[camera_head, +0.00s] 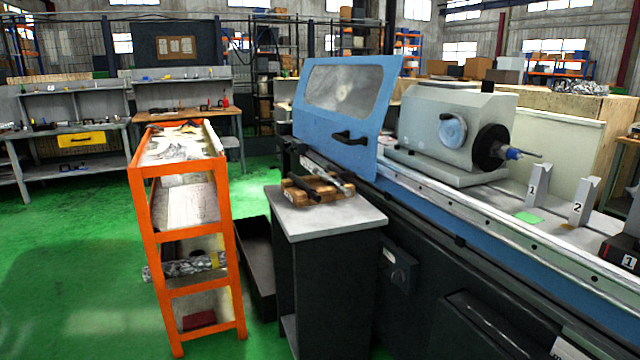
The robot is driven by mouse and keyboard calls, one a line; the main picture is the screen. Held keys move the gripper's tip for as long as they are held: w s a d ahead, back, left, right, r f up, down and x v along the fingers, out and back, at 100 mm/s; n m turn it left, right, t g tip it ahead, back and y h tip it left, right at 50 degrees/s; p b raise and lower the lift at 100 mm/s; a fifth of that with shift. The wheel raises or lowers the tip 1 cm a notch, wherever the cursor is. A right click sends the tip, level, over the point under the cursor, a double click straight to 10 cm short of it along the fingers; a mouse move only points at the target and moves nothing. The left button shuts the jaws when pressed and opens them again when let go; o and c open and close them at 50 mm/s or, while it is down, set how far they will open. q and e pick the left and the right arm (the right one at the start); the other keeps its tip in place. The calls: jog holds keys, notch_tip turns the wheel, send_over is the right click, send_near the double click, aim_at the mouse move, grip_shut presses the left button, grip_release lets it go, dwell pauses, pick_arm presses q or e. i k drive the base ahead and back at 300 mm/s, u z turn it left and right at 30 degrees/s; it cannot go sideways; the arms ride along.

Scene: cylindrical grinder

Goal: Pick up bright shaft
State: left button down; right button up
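A bright metallic shaft (334,181) lies tilted across a brown wooden rack (291,196) on a small grey-topped cabinet (322,223). A dark shaft (302,190) lies beside it on the same rack, to its left. The bright shaft looks small here, and its far end comes close to the lower edge of the blue machine door. Neither my left nor my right gripper is in view, so nothing shows in contact with the shaft.
The grinder with its blue door (345,110) and headstock (455,125) stands right behind the cabinet. Numbered grey supports (538,186) stand on its bed. An orange shelf cart (182,278) is at the left. Green floor (75,260) is free further left.

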aim_at(329, 180)
jog(key=u, duration=0.8)
jog(key=i, duration=0.8)
jog(key=u, duration=0.8)
jog(key=i, duration=1.05)
jog(key=z, duration=0.3)
